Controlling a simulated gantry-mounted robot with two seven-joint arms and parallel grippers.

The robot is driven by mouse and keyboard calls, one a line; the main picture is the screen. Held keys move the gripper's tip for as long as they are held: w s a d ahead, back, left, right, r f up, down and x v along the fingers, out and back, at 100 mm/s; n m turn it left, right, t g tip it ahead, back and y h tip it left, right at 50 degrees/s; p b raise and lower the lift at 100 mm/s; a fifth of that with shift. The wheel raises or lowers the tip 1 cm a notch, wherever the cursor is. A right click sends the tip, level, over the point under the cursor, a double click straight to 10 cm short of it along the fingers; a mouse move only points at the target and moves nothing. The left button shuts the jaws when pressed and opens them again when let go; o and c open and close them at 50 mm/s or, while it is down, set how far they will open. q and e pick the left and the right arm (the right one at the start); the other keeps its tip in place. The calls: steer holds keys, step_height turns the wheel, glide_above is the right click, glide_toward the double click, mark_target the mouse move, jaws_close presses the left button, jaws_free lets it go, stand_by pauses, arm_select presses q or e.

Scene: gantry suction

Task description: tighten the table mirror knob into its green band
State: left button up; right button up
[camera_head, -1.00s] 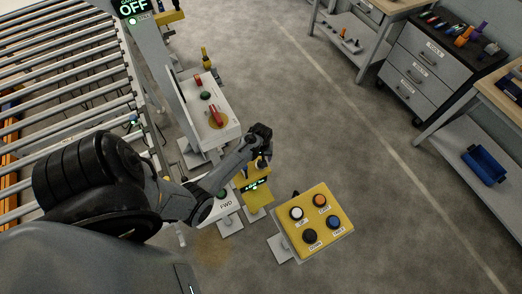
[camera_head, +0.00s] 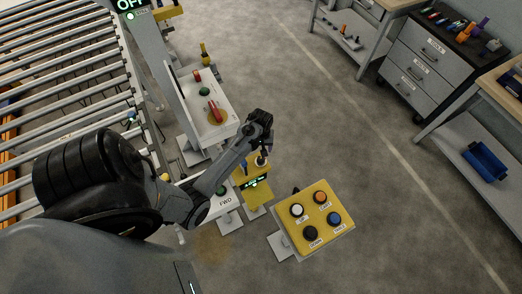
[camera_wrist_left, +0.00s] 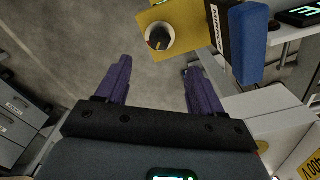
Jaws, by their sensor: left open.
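The knob (camera_head: 261,161), dark with an orange mark on a round white base, sits on top of a small yellow box (camera_head: 257,186) with a lit green display. In the left wrist view the knob (camera_wrist_left: 158,39) is just beyond the fingertips, near the top centre, apart from them. My left gripper (camera_head: 267,147) is above the box, partly hidden by its own wrist. In the wrist view its two purple fingers (camera_wrist_left: 156,66) are spread with nothing between them. I cannot make out a green band on the knob's dial. My right gripper is not in view.
A blue handle (camera_wrist_left: 250,42) stands close right of the knob. A yellow button panel (camera_head: 315,218) is at the right, and a white panel with a red handle (camera_head: 215,112) behind left. Rollers (camera_head: 65,115) fill the left. Open floor lies to the right.

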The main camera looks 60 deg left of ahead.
mark_target(261, 159)
arm_select(q)
step_height(261, 159, down, 11)
steer(key=shift+r+b, duration=0.1)
steer(key=shift+b, duration=0.95)
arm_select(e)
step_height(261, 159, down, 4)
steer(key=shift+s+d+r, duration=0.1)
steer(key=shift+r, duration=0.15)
